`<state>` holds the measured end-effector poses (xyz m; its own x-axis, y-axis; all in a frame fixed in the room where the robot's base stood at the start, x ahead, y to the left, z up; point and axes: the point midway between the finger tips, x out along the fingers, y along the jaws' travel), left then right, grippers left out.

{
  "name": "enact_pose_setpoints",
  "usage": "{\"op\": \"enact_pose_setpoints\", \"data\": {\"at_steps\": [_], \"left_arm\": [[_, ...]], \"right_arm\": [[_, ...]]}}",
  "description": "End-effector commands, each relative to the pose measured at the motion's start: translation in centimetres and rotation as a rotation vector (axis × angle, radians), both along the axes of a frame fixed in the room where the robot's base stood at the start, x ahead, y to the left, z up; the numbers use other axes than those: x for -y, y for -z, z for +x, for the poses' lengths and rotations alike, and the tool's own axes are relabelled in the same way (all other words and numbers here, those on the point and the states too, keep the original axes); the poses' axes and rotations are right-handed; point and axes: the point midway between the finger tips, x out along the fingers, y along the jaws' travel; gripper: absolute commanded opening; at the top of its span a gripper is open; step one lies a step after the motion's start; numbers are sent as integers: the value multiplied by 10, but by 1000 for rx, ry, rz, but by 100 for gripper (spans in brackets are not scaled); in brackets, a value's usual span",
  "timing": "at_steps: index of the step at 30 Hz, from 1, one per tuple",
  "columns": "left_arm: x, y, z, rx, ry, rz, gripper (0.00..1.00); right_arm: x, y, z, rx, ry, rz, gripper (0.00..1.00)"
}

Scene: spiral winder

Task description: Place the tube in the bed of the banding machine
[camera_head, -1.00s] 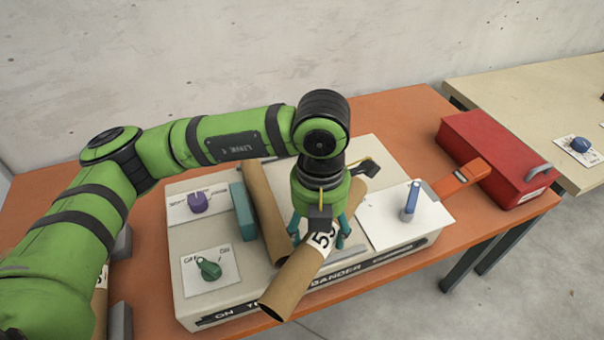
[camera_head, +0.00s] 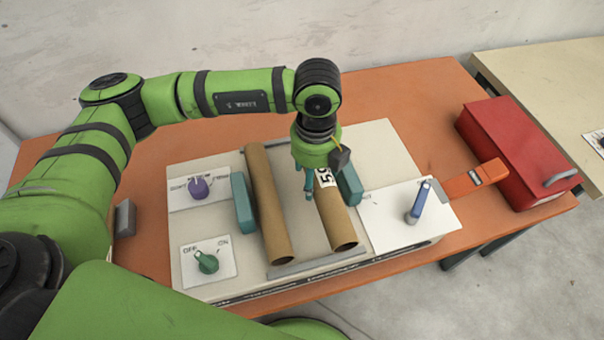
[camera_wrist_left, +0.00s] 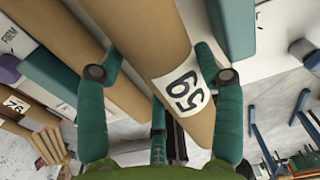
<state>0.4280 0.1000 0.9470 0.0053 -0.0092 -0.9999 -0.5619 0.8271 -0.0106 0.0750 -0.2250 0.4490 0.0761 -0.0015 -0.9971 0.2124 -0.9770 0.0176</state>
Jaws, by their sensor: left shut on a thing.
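The brown cardboard tube (camera_head: 340,229) with a black-on-white number label is held by my left gripper (camera_head: 311,190), whose teal fingers are shut on it. In the left wrist view the tube (camera_wrist_left: 150,45) runs between the fingers (camera_wrist_left: 159,62), its label near the palm. It lies over the right side of the bed of the banding machine (camera_head: 385,145), beside the right teal block (camera_head: 349,185). I cannot tell whether it touches the bed. A second brown tube (camera_head: 268,205) lies along the left teal block (camera_head: 243,203), roughly parallel and apart from it. My right gripper is out of view.
The machine has a purple knob (camera_head: 198,188), a green OFF/ON knob (camera_head: 206,261) and a blue lever (camera_head: 418,203) on a white plate. A red box (camera_head: 515,150) with an orange arm (camera_head: 476,179) stands right. Orange table (camera_head: 420,95) is bare behind the machine.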

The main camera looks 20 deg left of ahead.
Motion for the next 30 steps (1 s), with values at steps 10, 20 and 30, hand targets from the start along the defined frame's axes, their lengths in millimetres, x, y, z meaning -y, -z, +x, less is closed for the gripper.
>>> {"op": "enact_pose_setpoints", "data": {"at_steps": [10,20,30], "left_arm": [[-29,25,12,-4,2,0,33],[-28,59,13,1,3,-1,33],[-28,63,13,1,3,-2,75]], "right_arm": [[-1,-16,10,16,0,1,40],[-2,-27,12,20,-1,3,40],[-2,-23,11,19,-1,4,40]]}}
